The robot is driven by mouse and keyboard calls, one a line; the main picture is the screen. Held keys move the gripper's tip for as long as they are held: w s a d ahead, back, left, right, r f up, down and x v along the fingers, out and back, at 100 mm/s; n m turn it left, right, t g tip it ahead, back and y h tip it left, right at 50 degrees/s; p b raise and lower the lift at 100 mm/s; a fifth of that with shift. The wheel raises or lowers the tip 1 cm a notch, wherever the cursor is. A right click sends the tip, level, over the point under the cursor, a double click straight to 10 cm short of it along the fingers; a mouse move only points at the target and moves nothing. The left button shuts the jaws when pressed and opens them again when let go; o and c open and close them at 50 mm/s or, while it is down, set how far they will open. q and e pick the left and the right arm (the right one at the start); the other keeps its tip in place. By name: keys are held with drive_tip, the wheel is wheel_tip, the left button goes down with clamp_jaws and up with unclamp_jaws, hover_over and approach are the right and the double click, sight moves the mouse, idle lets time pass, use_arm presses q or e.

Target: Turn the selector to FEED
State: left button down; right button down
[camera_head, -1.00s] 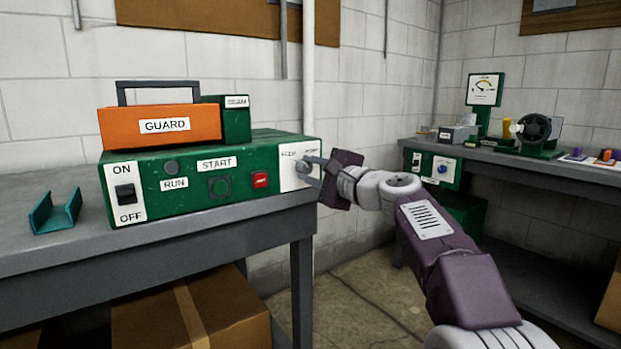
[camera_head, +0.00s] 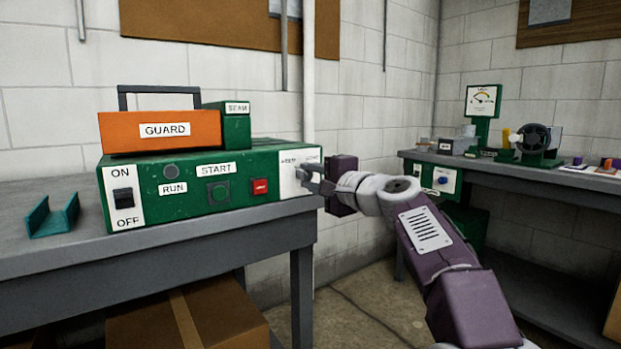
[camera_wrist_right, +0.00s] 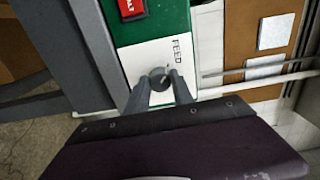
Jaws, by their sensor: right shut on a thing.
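The selector knob (camera_wrist_right: 158,78) is a small dark grey round knob on a white plate at the right end of the green machine's front (camera_head: 240,190). In the right wrist view the word FEED shows on the plate beside the knob. My right gripper (camera_head: 308,180) is shut on the knob, one finger on each side of it; its fingers also show in the right wrist view (camera_wrist_right: 160,88). In the head view the fingers partly hide the knob and the lettering is too small to read surely. My left gripper is not in view.
The green machine stands on a grey bench (camera_head: 180,246). Its front has an ON/OFF switch (camera_head: 124,198), a START button (camera_head: 218,193) and a red button (camera_head: 260,187). An orange GUARD box (camera_head: 150,143) sits on top. A teal channel piece (camera_head: 52,216) lies left.

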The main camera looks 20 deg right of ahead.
drive_tip(key=shift+f, duration=0.1)
drive_tip(key=c, duration=1.1)
unclamp_jaws()
drive_tip(key=shift+s+d, duration=0.2)
drive_tip(key=shift+s, duration=0.2)
drive_tip(key=v, duration=0.8)
drive_tip(key=shift+s, duration=0.1)
